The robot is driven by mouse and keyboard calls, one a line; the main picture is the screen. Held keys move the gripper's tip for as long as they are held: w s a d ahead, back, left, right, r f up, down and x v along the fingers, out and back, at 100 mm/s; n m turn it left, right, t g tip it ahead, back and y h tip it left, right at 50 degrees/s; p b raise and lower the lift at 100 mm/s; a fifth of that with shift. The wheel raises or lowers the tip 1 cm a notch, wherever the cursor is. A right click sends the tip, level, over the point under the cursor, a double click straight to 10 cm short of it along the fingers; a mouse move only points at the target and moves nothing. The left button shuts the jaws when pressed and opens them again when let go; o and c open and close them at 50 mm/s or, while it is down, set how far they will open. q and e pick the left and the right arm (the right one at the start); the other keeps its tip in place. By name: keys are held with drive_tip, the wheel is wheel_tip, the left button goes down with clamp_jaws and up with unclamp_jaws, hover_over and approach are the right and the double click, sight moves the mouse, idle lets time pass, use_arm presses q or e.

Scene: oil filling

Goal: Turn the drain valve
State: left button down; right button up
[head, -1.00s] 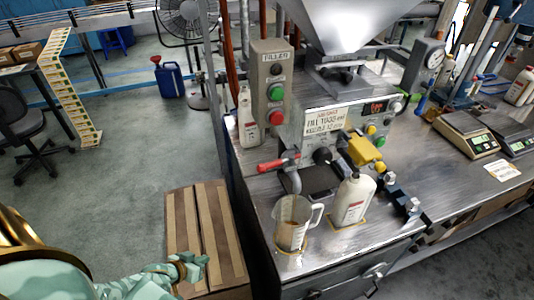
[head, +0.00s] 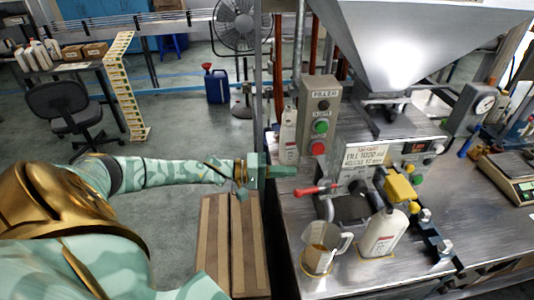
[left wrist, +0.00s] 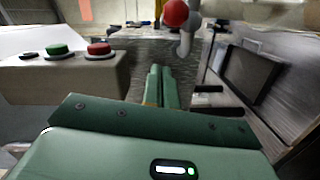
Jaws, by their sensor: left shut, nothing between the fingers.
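The drain valve has a red lever handle (head: 308,190) on a grey bent pipe (head: 328,207) at the front of the filling machine. In the left wrist view the handle's red end (left wrist: 175,13) shows at the top, just beyond and right of my fingertips. My left gripper (head: 291,171) is shut and empty, pointing right, a little above and left of the red handle. In the left wrist view its green fingers (left wrist: 162,72) are together, apart from the handle. A clear measuring jug (head: 322,250) with some brown liquid stands below the pipe. My right gripper is out of view.
The filler button box (head: 320,118) stands close behind my left gripper. A white bottle (head: 383,233) stands right of the jug, below a yellow part (head: 399,188). Another white bottle (head: 288,137) stands at the table's left edge. A cardboard box (head: 229,240) is on the floor.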

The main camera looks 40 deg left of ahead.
sight(316, 191)
use_arm(q)
drive_tip(key=d, duration=0.1)
drive_tip(key=d+p, duration=0.1)
drive_tip(key=s+d, duration=0.1)
drive_tip(key=d, duration=0.1)
drive_tip(key=shift+s+d+f+p, duration=0.1)
drive_tip(key=shift+f+p, duration=0.2)
drive_tip(key=shift+f, duration=0.1)
idle(0.5)
